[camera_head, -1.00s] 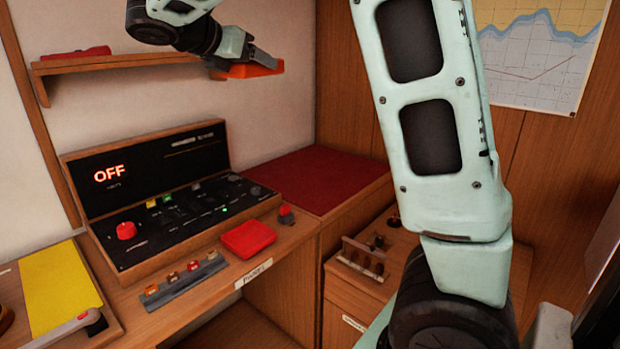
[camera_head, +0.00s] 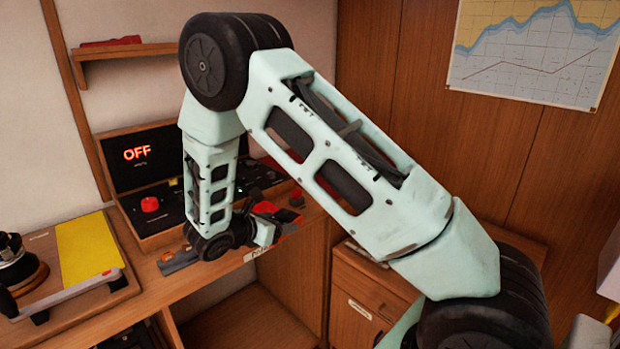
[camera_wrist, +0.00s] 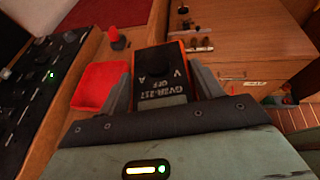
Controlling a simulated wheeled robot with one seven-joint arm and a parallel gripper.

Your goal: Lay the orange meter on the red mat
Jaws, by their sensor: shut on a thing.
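The orange meter (camera_wrist: 158,62) has a black face with white lettering and orange edges. In the wrist view it sits between the two fingers of my gripper (camera_wrist: 163,86), which is shut on it. The bright red mat (camera_wrist: 99,88), a flat square, lies on the desk just left of the meter. From this view the height of the meter above the desk is hard to tell. In the head view my gripper (camera_head: 268,213) is low over the desk's front edge, and my arm hides much of the mat.
A black console (camera_head: 148,180) with an OFF display and a red knob stands behind. A small red-topped item (camera_wrist: 117,38) stands beyond the mat. A yellow sheet (camera_head: 88,250) lies at left. A wooden drawer cabinet (camera_head: 365,300) stands right, and a wall shelf (camera_head: 130,50) is above.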

